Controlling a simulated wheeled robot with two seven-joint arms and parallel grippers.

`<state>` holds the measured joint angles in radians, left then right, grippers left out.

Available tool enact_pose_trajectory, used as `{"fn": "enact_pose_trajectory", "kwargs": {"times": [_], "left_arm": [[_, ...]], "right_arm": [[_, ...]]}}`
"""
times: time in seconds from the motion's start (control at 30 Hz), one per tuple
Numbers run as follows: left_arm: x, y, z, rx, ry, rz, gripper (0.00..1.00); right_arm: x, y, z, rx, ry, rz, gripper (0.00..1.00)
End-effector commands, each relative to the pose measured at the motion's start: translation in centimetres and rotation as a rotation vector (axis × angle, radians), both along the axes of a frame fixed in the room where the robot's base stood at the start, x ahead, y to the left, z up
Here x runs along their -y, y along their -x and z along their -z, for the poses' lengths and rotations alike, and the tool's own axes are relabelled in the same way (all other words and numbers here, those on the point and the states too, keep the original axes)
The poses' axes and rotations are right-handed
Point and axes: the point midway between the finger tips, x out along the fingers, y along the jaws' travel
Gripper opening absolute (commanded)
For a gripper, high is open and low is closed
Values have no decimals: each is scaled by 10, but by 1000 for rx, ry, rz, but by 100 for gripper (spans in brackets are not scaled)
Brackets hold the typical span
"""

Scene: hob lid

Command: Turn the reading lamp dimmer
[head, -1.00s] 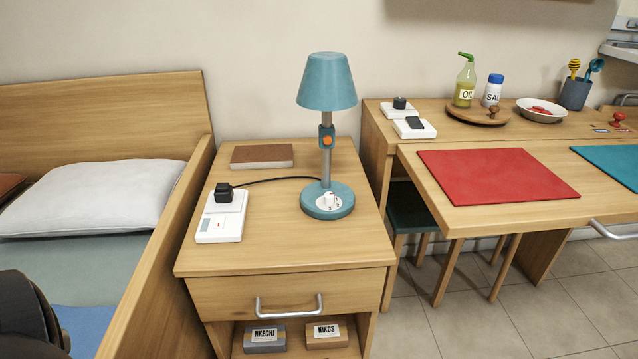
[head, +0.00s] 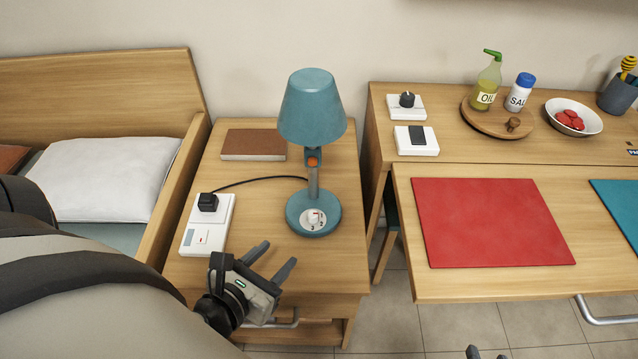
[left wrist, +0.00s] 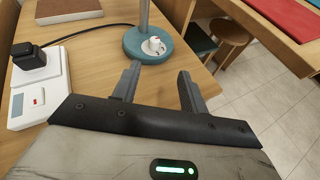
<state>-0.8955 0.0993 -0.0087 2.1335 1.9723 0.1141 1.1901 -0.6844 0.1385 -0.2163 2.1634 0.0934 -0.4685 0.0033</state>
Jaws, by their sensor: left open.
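The reading lamp has a teal shade (head: 312,108), a grey stem with an orange button, and a round teal base (head: 333,217) on the bedside table. Its dimmer, a small white knob on a white numbered dial (head: 314,218), sits on the front of the base. The dimmer also shows in the left wrist view (left wrist: 153,45), beyond the fingertips. My left gripper (head: 274,256) is open and empty, in front of the lamp base and to its left, apart from the knob. Two dark tips, likely my right gripper (head: 487,354), barely show at the bottom edge.
A white socket block with a black plug (head: 208,202) stands left of the lamp, its cable running behind to the lamp. A brown book (head: 253,145) lies at the back. The bedside table (head: 347,258) is clear right of the base. A desk with a red mat (head: 492,222) stands to the right.

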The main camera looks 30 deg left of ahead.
Motion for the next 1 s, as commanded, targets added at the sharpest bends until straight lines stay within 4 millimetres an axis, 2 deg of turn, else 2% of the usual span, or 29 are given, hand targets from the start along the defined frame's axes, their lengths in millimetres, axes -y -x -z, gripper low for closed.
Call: {"fn": "enact_pose_trajectory", "kwargs": {"times": [0.17, 0.27, 0.7, 0.8, 1.0], "left_arm": [[-8, -4, 4, -18, 78, -61, 43], [-9, -18, 9, -15, 76, -58, 43], [-15, -105, 47, -15, 74, -56, 43], [-16, -121, 53, -15, 74, -56, 43], [-18, -138, 62, -17, 73, -56, 43]], "right_arm": [[2, 1, -4, -3, 4, 5, 36], [2, 1, -5, -4, 8, 3, 36], [2, 1, -3, -6, 12, 2, 36], [2, 1, -3, -2, 9, 3, 36], [1, 0, -3, 2, 4, 3, 36]]}}
